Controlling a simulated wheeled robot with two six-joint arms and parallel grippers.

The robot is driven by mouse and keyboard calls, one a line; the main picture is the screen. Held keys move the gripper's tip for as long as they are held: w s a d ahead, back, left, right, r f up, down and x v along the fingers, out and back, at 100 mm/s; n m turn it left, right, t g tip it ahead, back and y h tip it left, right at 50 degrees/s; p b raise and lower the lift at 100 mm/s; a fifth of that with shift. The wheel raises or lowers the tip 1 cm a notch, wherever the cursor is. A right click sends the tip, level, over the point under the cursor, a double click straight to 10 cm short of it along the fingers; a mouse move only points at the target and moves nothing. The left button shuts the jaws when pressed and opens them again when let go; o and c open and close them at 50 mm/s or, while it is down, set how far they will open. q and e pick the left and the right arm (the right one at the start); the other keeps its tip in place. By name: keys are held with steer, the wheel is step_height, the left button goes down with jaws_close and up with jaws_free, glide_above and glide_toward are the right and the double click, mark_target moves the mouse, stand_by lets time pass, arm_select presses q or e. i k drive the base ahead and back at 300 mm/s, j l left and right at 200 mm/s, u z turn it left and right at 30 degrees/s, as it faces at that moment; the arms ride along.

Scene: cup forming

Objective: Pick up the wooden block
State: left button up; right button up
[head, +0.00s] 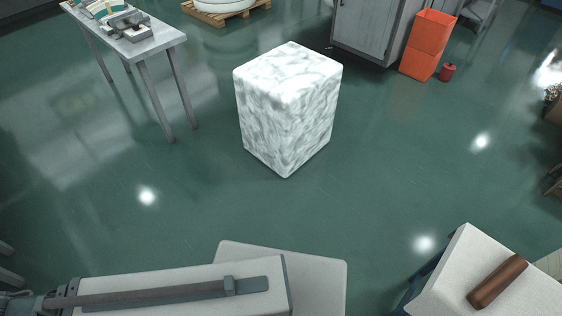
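A reddish-brown bar (497,281), which looks like the wooden block, lies at a slant on a pale, flat-topped stand (522,292) in the lower right corner of the head view. The whole bar shows, and nothing touches it from above. Neither of my grippers can be made out in this view.
A white marbled block (288,110) stands on the green floor at centre. A grey table (150,42) with parts on it is upper left. A long pale unit with a rod (180,290) is lower left.

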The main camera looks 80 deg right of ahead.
mark_target(486, 293)
steer(key=z, duration=4.95)
